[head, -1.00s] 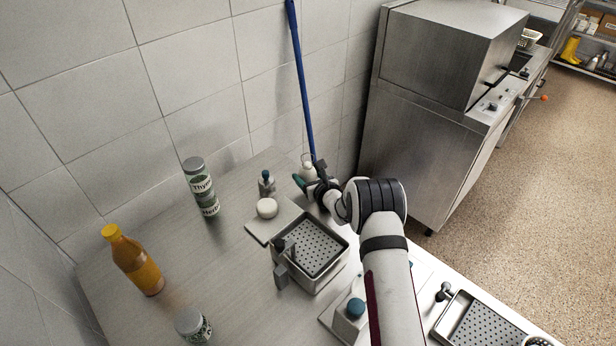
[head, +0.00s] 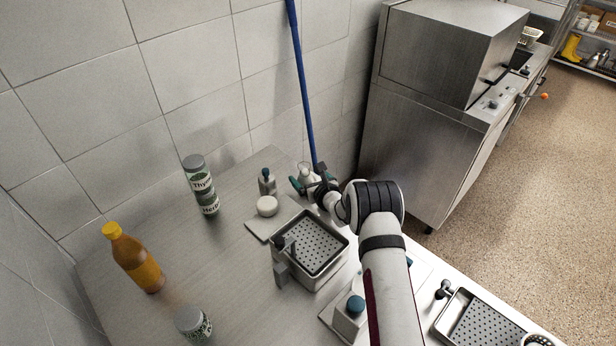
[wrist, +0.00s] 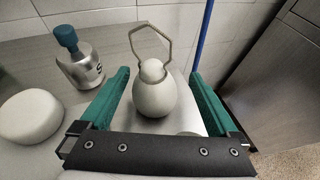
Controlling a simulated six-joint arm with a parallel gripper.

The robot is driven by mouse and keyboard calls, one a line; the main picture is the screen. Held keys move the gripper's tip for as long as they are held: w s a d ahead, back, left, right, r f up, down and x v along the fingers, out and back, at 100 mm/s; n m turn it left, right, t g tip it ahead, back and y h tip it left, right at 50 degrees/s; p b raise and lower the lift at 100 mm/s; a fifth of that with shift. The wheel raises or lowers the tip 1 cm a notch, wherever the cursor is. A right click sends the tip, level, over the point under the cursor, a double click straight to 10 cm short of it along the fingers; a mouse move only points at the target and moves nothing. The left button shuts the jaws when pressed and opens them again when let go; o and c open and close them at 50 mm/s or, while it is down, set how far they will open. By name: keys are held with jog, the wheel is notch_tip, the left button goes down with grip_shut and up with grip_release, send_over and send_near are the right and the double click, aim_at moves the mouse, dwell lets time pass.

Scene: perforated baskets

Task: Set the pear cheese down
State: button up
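The pear cheese (wrist: 155,95) is a pale, pear-shaped body with a small round top and a loop of cord above it. It stands upright near the counter's back edge in the wrist view, and also shows small in the head view (head: 306,173). My gripper (wrist: 158,74) is open, with one teal finger on each side of the pear cheese and a visible gap on both sides. In the head view my gripper (head: 311,179) is at the same spot. The lower front of the cheese is close to the gripper's dark crossbar; its base is partly hard to see.
A round white cheese (head: 267,206) on a board and a teal-capped metal bottle (head: 267,182) stand to the left. A perforated basket (head: 310,243) sits in front. A blue pole (head: 302,80) rises behind. A spice jar (head: 201,185) and orange bottle (head: 133,258) stand further left.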

jog(key=shift+r, duration=0.2)
jog(key=s+d+r+m+g+h, duration=0.25)
jog(key=s+d+r+m, duration=0.4)
jog(key=s+m, duration=0.4)
jog(key=s+d+r+m+g+h, duration=0.25)
jog(key=s+d+r+m, duration=0.25)
jog(key=s+r+m, duration=0.45)
jog(key=s+a+r+m+g, duration=0.1)
jog(key=s+a+m+g, duration=0.1)
jog(key=s+m, duration=0.6)
jog(key=s+a+r+m+g+y, duration=0.1)
jog(key=s+m+g, duration=0.2)
jog(key=s+m, duration=0.6)
jog(key=s+a+r+m+g, duration=0.1)
jog(key=s+a+m+g, duration=0.1)
jog(key=s+m, duration=0.7)
jog(key=s, duration=0.6)
jog(key=shift+s+a+r+g+y, duration=0.3)
jog(key=shift+s+a+g+y, duration=0.05)
jog(key=shift+s+g+y, duration=0.05)
